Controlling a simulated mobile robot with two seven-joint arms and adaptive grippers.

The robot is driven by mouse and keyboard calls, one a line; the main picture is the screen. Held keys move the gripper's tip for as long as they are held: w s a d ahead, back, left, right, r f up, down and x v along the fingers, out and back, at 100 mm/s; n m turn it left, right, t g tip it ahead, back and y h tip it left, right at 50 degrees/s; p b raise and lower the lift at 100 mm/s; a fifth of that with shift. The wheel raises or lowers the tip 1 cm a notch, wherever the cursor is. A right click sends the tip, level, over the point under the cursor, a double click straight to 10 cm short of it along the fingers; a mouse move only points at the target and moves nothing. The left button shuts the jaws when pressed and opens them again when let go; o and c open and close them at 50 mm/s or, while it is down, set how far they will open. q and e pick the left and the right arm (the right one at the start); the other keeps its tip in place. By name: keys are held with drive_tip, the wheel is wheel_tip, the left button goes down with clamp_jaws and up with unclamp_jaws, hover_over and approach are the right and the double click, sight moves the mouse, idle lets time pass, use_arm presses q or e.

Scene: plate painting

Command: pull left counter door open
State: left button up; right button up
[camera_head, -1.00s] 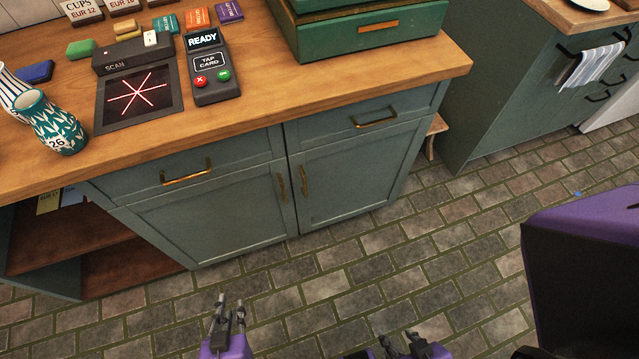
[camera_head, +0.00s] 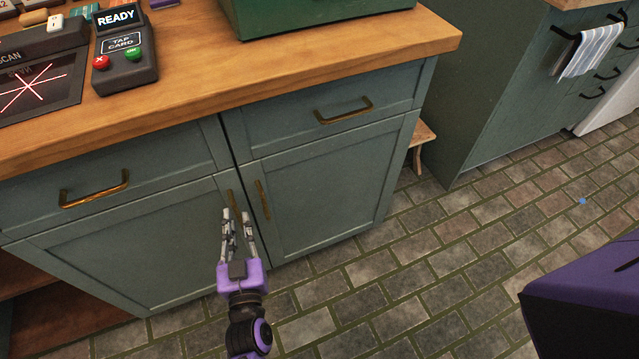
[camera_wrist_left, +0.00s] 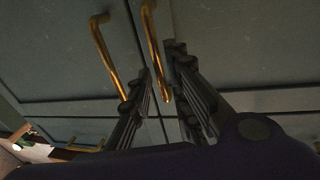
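The left counter door (camera_head: 150,245) is a grey-green panel and looks shut. Its upright brass handle (camera_head: 231,199) sits near the seam with the right door (camera_head: 325,185). My left gripper (camera_head: 237,214) is open at this handle, pointing at the door. In the left wrist view, which looks upside down, the left door's handle (camera_wrist_left: 154,50) runs down between the two fingers (camera_wrist_left: 160,75). I cannot tell whether the fingers touch it. The right door's handle (camera_head: 263,200) is just right of the gripper and also shows in the wrist view (camera_wrist_left: 105,52). My right gripper is out of view.
Two drawers with brass handles (camera_head: 94,190) (camera_head: 343,111) are above the doors. The wooden countertop (camera_head: 200,80) overhangs them and holds a card reader (camera_head: 124,50) and a green box (camera_head: 310,15). Brick floor (camera_head: 400,270) in front is clear. A small stool (camera_head: 422,133) stands right of the counter.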

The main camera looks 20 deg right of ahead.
sight(238, 217)
use_arm(q)
drive_tip(key=shift+w+d, duration=0.15)
drive_tip(key=shift+w, duration=0.65)
drive_tip(key=shift+w+d, duration=0.15)
drive_tip(key=shift+w, duration=0.6)
drive_tip(key=shift+c, duration=0.5)
clamp_jaws()
